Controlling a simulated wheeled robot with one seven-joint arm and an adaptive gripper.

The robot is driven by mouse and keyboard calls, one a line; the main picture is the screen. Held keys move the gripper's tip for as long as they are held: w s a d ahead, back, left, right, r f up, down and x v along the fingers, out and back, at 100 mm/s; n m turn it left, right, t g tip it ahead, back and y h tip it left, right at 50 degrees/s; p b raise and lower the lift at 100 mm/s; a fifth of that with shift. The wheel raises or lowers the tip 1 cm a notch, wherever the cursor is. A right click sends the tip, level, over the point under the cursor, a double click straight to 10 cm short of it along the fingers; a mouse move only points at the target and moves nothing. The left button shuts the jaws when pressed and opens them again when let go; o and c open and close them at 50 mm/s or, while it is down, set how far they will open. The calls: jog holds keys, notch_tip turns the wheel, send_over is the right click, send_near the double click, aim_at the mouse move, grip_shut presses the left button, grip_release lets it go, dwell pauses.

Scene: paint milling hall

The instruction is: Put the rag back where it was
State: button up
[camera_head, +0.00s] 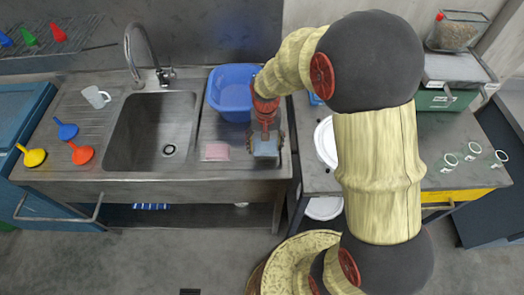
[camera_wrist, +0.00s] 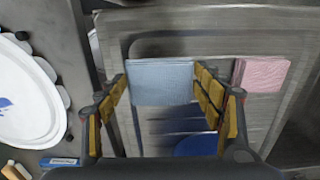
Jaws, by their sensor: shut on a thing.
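A folded light blue-grey rag (camera_head: 265,148) is between the fingers of my gripper (camera_head: 266,137), at the right end of the sink counter. In the wrist view the same rag (camera_wrist: 161,82) spans between the yellow-padded fingers of my gripper (camera_wrist: 163,100), which are shut on it. I cannot tell whether it touches the counter below. A second folded rag, pink (camera_head: 215,151), lies flat on the counter left of my gripper; it also shows at the right of the wrist view (camera_wrist: 262,74).
A blue basin (camera_head: 228,93) stands behind my gripper on the counter. The steel sink (camera_head: 150,135) is to the left, with a white mug (camera_head: 96,97) and several coloured funnels beyond. A white round vessel (camera_wrist: 28,92) stands on the neighbouring table to the right.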

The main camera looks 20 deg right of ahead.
aim_at(262, 150)
jog(key=shift+w+a+f, duration=0.3)
jog(key=shift+w+f, duration=0.2)
jog(key=shift+f, duration=0.2)
jog(key=shift+w+f+b, duration=0.15)
jog(key=shift+f+b, duration=0.35)
jog(key=shift+f, duration=1.15)
jog(key=o, duration=1)
jog(key=shift+f, duration=0.15)
jog(key=shift+o, duration=0.7)
